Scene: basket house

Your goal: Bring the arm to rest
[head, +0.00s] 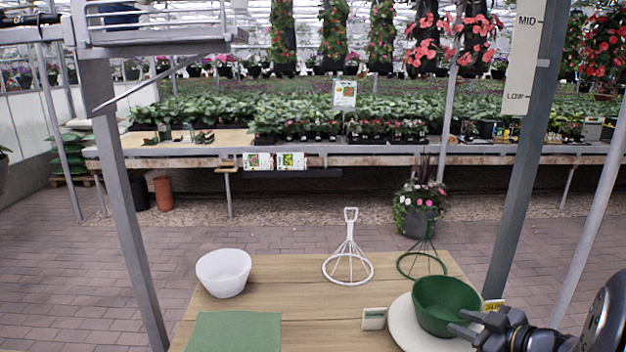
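My gripper (459,322) is at the lower right, in front of the lower right side of a dark green bowl (440,300). Its two dark fingers stand apart, with nothing seen held between them. Whether a finger touches the bowl I cannot tell. My arm comes in from the right edge and is partly cut off. The green bowl sits upright on a round white plate (402,325), whose right part is hidden by the bowl and my gripper.
The wooden table (300,290) also bears a white bowl (223,275), a green mat (235,332), a small pale box (373,319), a white wire hanger (348,262) and a green wire hanger (422,262). A yellow label (493,305) shows by my gripper. Grey posts flank the table.

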